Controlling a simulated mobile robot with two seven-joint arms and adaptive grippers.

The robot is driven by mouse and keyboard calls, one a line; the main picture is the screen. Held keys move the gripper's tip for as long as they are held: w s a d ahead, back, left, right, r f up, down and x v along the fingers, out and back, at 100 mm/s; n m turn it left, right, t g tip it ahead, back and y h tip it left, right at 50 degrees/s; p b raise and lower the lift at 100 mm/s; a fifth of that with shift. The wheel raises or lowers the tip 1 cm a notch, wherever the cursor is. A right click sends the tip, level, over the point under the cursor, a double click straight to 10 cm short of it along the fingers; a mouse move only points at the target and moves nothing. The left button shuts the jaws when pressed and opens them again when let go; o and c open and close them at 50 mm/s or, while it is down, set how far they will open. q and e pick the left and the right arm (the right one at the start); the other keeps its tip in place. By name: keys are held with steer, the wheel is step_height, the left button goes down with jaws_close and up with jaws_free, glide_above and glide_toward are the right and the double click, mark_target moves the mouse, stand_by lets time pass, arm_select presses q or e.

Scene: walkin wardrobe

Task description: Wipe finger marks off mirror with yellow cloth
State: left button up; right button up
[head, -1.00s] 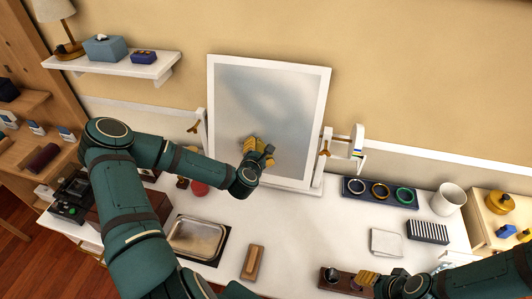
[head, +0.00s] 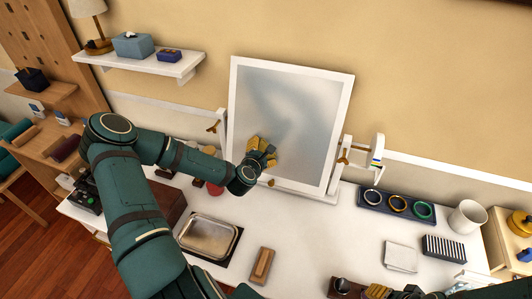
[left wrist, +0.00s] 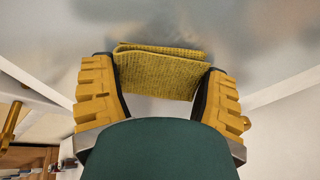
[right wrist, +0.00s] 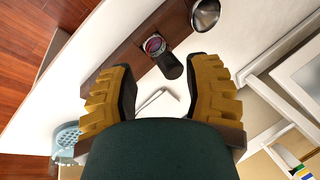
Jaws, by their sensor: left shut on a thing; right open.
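The white-framed mirror (head: 310,105) stands tilted on the white counter, with grey cloudy patches on its glass. My left gripper (head: 262,152) is at the lower left part of the glass. In the left wrist view my left gripper (left wrist: 160,80) is shut on the folded yellow cloth (left wrist: 160,72), which lies against or very near the glass; contact is hard to tell. Dull smudges show on the mirror (left wrist: 240,35) beyond the cloth. My right gripper (right wrist: 160,85) is open and empty, above the counter's front; it shows partly at the bottom of the head view (head: 385,291).
A metal tray (head: 236,258) and a wooden brush-like block (head: 262,266) lie in front of the mirror. A ring tray (head: 360,206), a white cup (head: 467,217) and a folded white cloth (head: 401,256) are at right. A dark cylinder (right wrist: 170,66) stands near my right gripper.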

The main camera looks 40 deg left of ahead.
mark_target(289, 153)
arm_select(q)
steer(key=shift+s+a, duration=0.3)
steer(key=shift+a, duration=0.65)
steer(key=shift+s+a, duration=0.3)
steer(key=shift+a, duration=0.6)
steer(key=shift+w+r, duration=0.2)
steer(key=shift+r, duration=0.3)
steer(key=shift+w+d, duration=0.2)
steer(key=shift+d, duration=0.5)
steer(key=shift+w+d, duration=0.2)
steer(key=shift+d, duration=0.45)
steer(key=shift+w+d, duration=0.2)
steer(key=shift+d, duration=0.5)
